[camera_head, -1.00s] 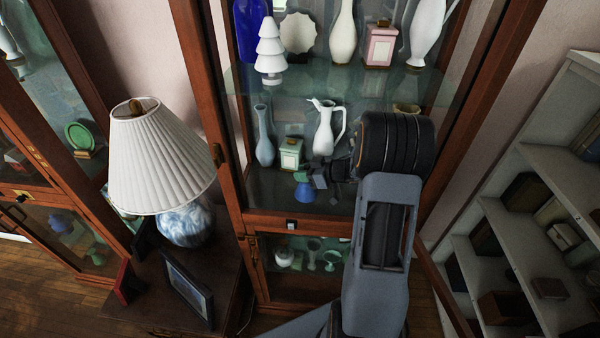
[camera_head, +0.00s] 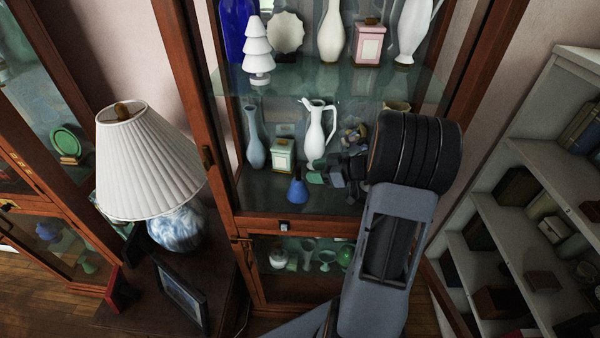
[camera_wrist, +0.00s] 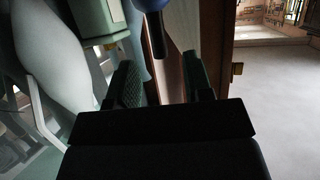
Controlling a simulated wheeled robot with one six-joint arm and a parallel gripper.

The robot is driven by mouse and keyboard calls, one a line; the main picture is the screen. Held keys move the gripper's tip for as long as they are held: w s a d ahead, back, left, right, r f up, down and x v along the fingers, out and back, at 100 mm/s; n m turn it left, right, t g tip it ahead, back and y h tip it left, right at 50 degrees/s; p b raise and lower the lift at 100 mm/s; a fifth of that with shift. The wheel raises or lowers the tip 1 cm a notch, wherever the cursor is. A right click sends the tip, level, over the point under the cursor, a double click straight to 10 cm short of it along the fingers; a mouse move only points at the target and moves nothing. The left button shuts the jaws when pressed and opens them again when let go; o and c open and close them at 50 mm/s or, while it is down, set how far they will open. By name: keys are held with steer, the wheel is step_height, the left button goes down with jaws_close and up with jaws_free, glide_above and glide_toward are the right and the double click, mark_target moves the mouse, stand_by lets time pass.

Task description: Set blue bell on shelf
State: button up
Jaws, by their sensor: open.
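The blue bell (camera_head: 297,191) stands upright with its dark handle up on the cabinet's lower shelf (camera_head: 262,196), near the front edge. In the wrist view the blue bell (camera_wrist: 148,4) is cut off at the top edge, its dark handle pointing back toward my fingers. My gripper (camera_head: 336,170) is inside the cabinet, right of the bell and apart from it. In the wrist view my gripper (camera_wrist: 162,82) has its two fingers spread, with nothing between them.
A green box (camera_head: 283,155), a blue-grey vase (camera_head: 255,140) and a white jug (camera_head: 317,135) stand behind the bell. Above is a glass shelf (camera_head: 300,88) with vases. A lamp (camera_head: 152,165) stands left outside.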

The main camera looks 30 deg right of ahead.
step_height(320, 180, up, 12)
steer(key=w+d+m+t+h, duration=0.1)
steer(key=w+m+t+h, duration=0.3)
steer(key=h, duration=0.7)
steer(key=s+a+f+m+g, duration=0.2)
steer(key=s+a+g, duration=0.2)
steer(key=s+a, duration=0.3)
steer(key=s+a+f+m+g+y, duration=0.1)
steer(key=s+a+g, duration=0.4)
steer(key=s, duration=0.9)
steer(key=a+f+m, duration=0.1)
steer(key=a, duration=0.2)
steer(key=shift+a+f+m+y, duration=0.2)
steer(key=shift+f+m+y, duration=0.1)
steer(key=shift+f+m, duration=0.1)
steer(key=shift+c, duration=0.4)
